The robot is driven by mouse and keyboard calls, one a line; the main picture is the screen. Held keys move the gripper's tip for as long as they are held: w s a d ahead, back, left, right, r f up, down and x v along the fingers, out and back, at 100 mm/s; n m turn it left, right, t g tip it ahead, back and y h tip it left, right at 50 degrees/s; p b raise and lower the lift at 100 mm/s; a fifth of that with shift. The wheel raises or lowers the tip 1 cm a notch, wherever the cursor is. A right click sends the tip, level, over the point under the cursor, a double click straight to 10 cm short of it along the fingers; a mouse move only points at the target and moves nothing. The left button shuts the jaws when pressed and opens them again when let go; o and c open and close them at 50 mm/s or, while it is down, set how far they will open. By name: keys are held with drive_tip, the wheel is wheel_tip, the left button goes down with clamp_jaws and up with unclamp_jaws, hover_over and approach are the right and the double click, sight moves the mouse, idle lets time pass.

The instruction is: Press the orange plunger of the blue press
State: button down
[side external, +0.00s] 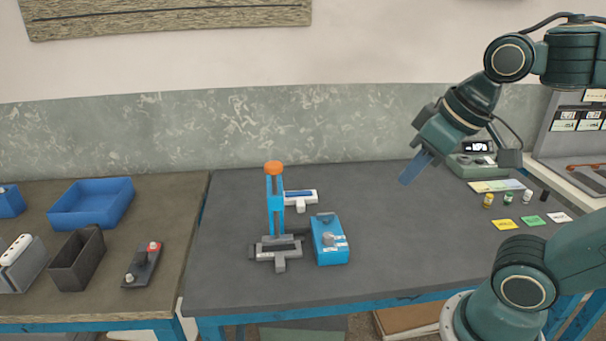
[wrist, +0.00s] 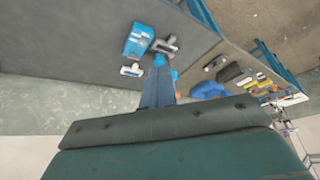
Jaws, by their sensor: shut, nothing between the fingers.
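The blue press (side external: 276,215) stands upright near the middle of the dark table. Its orange plunger (side external: 274,168) is a round cap on top of the column. A dark grey base or clamp (side external: 279,251) sits at its foot. My gripper (side external: 407,180) is shut and empty, in the air above the table, to the right of the press and well apart from it. In the wrist view my gripper's fingers (wrist: 158,88) point toward the press (wrist: 166,62), which they partly hide. The plunger is mostly hidden in that view.
A blue box (side external: 329,240) stands just right of the press, and a white and blue device (side external: 299,198) behind it. Small bottles (side external: 508,198) and coloured cards (side external: 505,224) lie at the right. A blue tray (side external: 91,203) is on the left table.

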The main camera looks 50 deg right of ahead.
drive_tip(key=w+r+m+g, duration=0.1)
drive_tip(key=w+r+m, duration=0.1)
drive_tip(key=w+r, duration=0.5)
drive_tip(key=m+g, duration=0.4)
drive_tip(key=m, duration=0.2)
hover_over(274, 164)
drive_tip(key=shift+r, duration=0.3)
drive_tip(key=shift+f, duration=0.2)
drive_tip(key=shift+f, duration=6.85)
